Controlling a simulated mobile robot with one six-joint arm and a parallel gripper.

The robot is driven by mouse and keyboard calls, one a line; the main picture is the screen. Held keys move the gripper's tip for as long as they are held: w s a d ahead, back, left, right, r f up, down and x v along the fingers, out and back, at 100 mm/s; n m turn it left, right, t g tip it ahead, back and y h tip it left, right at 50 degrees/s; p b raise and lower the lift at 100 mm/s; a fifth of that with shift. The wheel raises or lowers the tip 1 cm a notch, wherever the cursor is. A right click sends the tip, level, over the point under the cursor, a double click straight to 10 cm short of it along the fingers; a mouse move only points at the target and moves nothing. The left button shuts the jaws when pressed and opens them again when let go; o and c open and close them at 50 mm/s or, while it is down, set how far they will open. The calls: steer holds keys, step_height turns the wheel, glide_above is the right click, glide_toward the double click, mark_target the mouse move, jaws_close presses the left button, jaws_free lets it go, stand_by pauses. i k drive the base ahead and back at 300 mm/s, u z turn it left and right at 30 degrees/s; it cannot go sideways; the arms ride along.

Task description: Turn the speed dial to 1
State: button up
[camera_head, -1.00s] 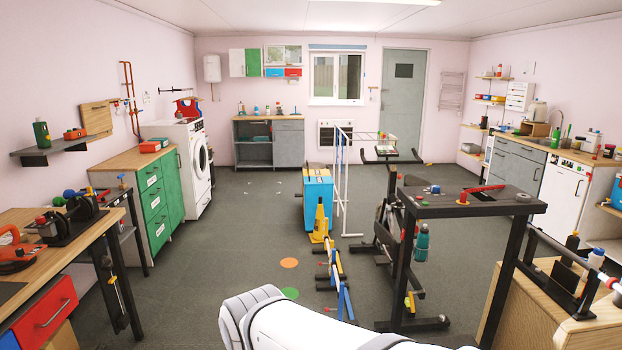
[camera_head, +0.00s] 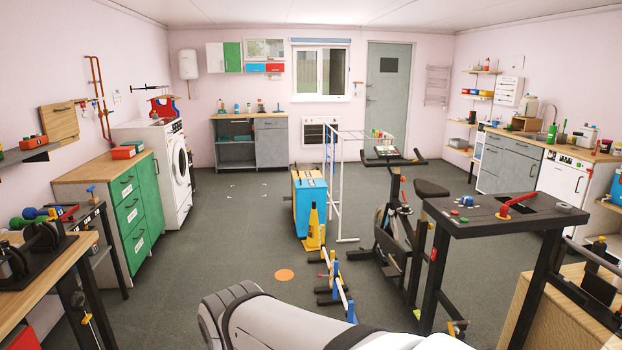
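I cannot pick out the speed dial for certain at this size. A black stand (camera_head: 478,222) at the right has a red lever (camera_head: 516,203) and several small coloured parts on its top; whether one is a dial I cannot tell. The white washing machine (camera_head: 160,176) at the left has a control strip too small to read. My gripper is not in view; only a white link of my arm shows at the bottom centre, and it hides the floor there.
An exercise bike (camera_head: 386,240) stands behind the black stand. A workbench (camera_head: 52,262) is at the near left. Floor left of the orange disc (camera_head: 285,275) is clear.

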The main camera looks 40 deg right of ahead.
mark_target(468, 200)
steer(key=u, duration=0.1)
steer(key=i, duration=1.35)
steer(key=z, duration=3.35)
steer(key=i, duration=1)
steer(key=z, duration=0.05)
